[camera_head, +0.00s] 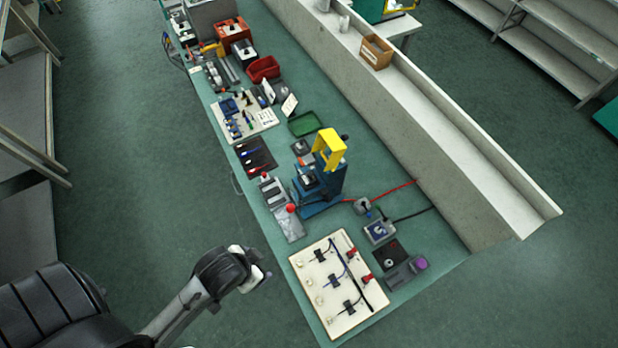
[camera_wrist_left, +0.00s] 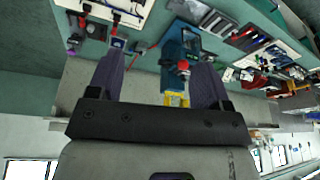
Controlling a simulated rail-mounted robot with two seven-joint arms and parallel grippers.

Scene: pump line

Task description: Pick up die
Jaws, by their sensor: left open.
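I cannot tell for certain which of the small parts on the bench is the die. A blue press (camera_head: 322,190) with a yellow guard (camera_head: 330,148) and a red ball knob (camera_head: 291,209) stands mid-bench. It also shows between my fingers in the left wrist view (camera_wrist_left: 172,58). My left gripper (camera_head: 264,279) hangs off the bench's left edge, beside the cream board (camera_head: 318,262). In the left wrist view, the fingers of the left gripper (camera_wrist_left: 158,70) are wide apart with nothing held. My right gripper is in neither view.
The green bench (camera_head: 440,245) carries a dark tool mat (camera_head: 256,157), a green tray (camera_head: 304,124), a red bin (camera_head: 263,68) and a grey fixture with a purple knob (camera_head: 421,263). A raised pale ledge (camera_head: 440,120) runs along the far side. Floor left of the bench is clear.

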